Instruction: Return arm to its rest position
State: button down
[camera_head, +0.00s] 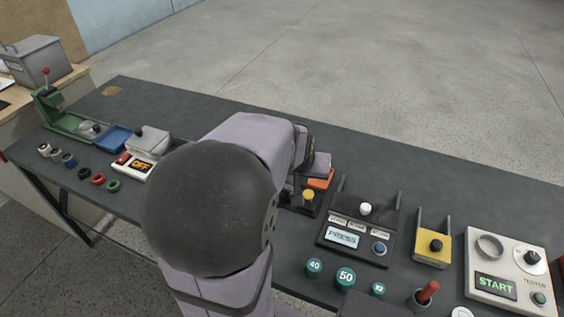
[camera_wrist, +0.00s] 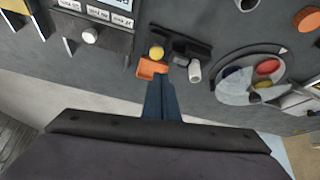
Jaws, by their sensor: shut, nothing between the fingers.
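My gripper (camera_wrist: 161,88) shows in the wrist view with its dark blue fingers together and nothing between them. Its tips are close in the picture to an orange block (camera_wrist: 149,68) and a dark fixture with a yellow knob (camera_wrist: 156,53); I cannot tell the height between them. In the head view my arm bends over the middle of the bench, and the fingers are hidden behind it. The orange block (camera_head: 319,182) and yellow knob (camera_head: 308,195) show just right of the arm there.
The dark bench (camera_head: 440,165) holds a black device with a display (camera_head: 342,237), a yellow block (camera_head: 433,245), a START tester (camera_head: 495,287), an OFF box (camera_head: 140,165), a blue tray (camera_head: 114,138) and several coloured rings. A round dish (camera_wrist: 225,84) with coloured pieces shows in the wrist view.

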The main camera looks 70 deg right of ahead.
jog(key=s+a+f+y, duration=0.1)
jog(key=a+f+y, duration=0.35)
jog(key=a, duration=0.45)
jog(key=w+a+f+n+y, duration=0.1)
jog(key=w+a+n, duration=0.45)
jog(key=a, duration=0.45)
jog(key=w+a+f+n, duration=0.1)
jog(key=w+a+n, duration=0.45)
jog(key=a, duration=0.55)
jog(key=w+a+f+n+y, duration=0.1)
jog(key=w+a+n, duration=0.5)
jog(key=a, duration=0.4)
notch_tip(320, 180, down, 15)
jog(key=m+b, duration=0.1)
jog(key=b, duration=1.3)
jog(key=shift+w+g+b, duration=0.3)
jog(key=shift+g, duration=0.1)
jog(key=shift+d+h, duration=0.1)
jog(key=shift+h, duration=0.15)
